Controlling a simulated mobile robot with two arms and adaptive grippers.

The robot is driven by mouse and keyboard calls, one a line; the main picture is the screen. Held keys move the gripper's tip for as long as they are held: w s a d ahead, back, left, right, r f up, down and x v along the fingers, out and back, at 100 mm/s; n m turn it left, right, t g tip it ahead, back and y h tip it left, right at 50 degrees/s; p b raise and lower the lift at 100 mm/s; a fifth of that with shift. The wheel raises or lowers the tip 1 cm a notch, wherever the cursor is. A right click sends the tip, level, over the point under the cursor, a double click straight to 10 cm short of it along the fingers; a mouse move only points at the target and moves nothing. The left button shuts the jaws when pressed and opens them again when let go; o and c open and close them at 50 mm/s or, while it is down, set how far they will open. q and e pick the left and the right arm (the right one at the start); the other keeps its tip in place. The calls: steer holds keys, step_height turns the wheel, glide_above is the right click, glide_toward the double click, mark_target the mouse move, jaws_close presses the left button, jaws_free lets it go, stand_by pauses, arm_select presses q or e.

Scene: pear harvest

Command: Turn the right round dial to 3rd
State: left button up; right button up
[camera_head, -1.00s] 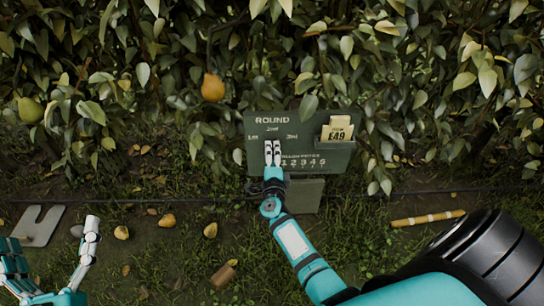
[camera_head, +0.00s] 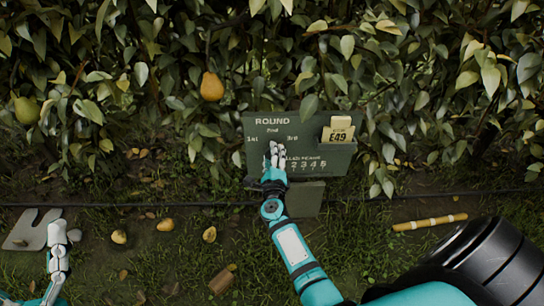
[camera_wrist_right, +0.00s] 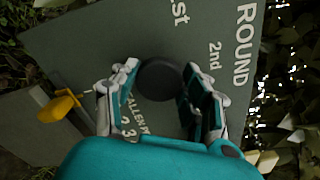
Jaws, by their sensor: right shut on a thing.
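The green board (camera_head: 348,160) marked ROUND stands against the hedge, with the labels 1st, 2nd and 3rd in its upper part. My right gripper (camera_head: 275,150) is in front of the board, below these labels. In the right wrist view, a round black dial (camera_wrist_right: 160,78) sits on the board between the two fingers of the right gripper (camera_wrist_right: 162,95), which is shut on it. No pointer mark on the dial can be made out. My left gripper (camera_head: 57,245) is low at the left, away from the board; its finger opening is unclear.
A holder on the board's right carries cards, one reading £49 (camera_head: 338,134). Numbers run along the board's lower part. A yellow pear (camera_head: 212,87) hangs at the left of the board. Fallen pears (camera_head: 165,224) and a yellow stick (camera_head: 430,222) lie on the ground.

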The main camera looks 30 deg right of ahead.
steer(key=o, duration=1.1)
steer(key=shift+o, duration=0.2)
steer(key=v, duration=0.7)
steer(key=shift+s+a, duration=0.15)
steer(key=shift+s, duration=0.1)
